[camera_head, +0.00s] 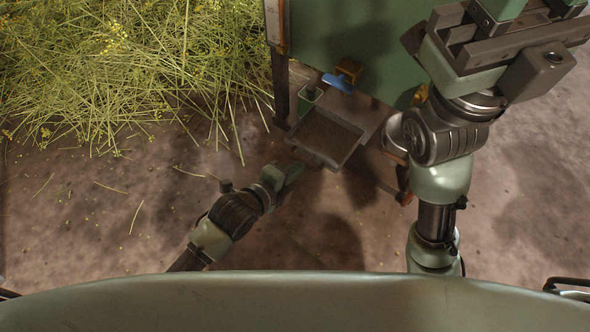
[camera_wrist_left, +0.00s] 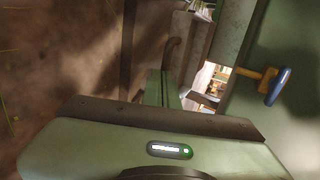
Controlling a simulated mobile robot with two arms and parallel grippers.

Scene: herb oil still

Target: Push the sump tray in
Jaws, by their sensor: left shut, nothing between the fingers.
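My left gripper (camera_head: 293,170) is just in front of the tray's near edge, low over the ground. Its fingers are shut with nothing between them; they also show in the left wrist view (camera_wrist_left: 163,88). I cannot tell whether they touch the tray. My right gripper (camera_head: 532,12) is raised at the upper right, away from the tray, its two green fingers apart and empty.
A blue-handled valve (camera_head: 338,83) sits above the tray; it also shows in the left wrist view (camera_wrist_left: 279,87). A round metal vessel (camera_head: 394,134) is to the right. Cut herbs (camera_head: 120,60) cover the upper left ground.

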